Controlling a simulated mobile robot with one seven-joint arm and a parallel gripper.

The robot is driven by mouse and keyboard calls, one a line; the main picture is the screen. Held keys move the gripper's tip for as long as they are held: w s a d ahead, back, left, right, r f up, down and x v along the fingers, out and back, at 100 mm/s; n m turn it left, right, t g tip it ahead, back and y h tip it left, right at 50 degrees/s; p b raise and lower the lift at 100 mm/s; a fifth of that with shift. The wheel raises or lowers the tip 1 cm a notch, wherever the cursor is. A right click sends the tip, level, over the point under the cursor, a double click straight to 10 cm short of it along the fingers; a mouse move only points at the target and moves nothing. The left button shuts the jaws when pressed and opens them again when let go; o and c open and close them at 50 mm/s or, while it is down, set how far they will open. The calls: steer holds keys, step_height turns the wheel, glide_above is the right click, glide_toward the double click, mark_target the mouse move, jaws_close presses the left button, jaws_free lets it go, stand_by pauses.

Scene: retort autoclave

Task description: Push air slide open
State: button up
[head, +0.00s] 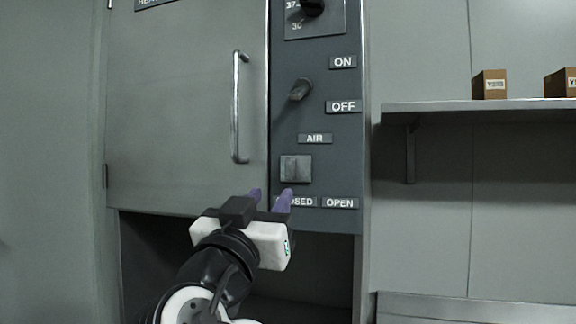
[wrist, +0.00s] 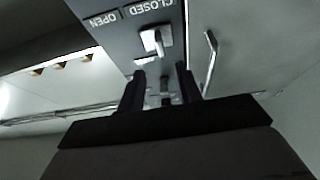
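The air slide (head: 296,168) is a small pale grey block on the dark control panel (head: 340,240), under the AIR label (head: 315,139). It sits above the CLOSED label (head: 302,202), left of the OPEN label (head: 340,203). In the wrist view, which is turned over, the slide (wrist: 153,42) stands out from the panel ahead of the fingers. My gripper (head: 269,196) is below and left of the slide in the head view, and its fingers partly hide the CLOSED label. The wrist view shows my gripper (wrist: 161,82) with its two dark fingers apart. Contact with the slide cannot be told.
A cabinet door (head: 180,100) with a vertical bar handle (head: 237,108) is left of the panel. An ON/OFF lever (head: 300,90) and a dial (head: 312,8) are above the slide. A shelf (head: 470,105) with boxes (head: 489,85) is at the right.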

mark_target(288, 171)
steer(key=p+x, duration=0.3)
steer(key=x, duration=0.7)
steer(key=shift+w+r, duration=0.15)
steer(key=shift+w, duration=0.05)
jaws_close()
